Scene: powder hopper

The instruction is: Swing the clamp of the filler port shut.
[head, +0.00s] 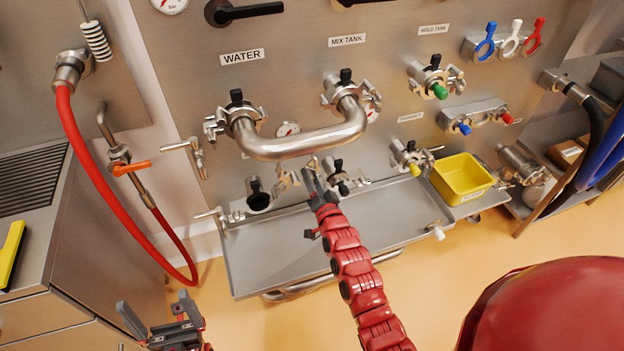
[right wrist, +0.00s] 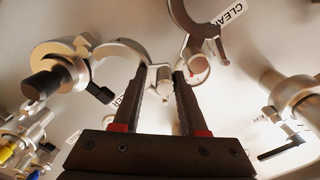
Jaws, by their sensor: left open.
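The filler port (head: 340,177) is on the lower row of the steel panel, partly behind my right gripper; its label is only partly readable. In the right wrist view the port (right wrist: 58,62) is at left, with a black-ended part in its ring. A curved clamp half (right wrist: 120,52) stands swung out beside it, towards my fingers. My right gripper (head: 312,174) reaches up to the panel. Its two fingers (right wrist: 167,78) are apart, with a small metal piece of the clamp showing between the tips; contact is unclear. My left gripper (head: 160,325) is open and empty at the lower left.
A U-shaped pipe (head: 305,143) joins the water and mix tank ports just above my right gripper. An open port (head: 259,199) with a swung-out clamp (head: 286,179) is to the left. A tray (head: 280,262) lies below, and a yellow bin (head: 463,176) stands right. A red hose (head: 105,185) hangs left.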

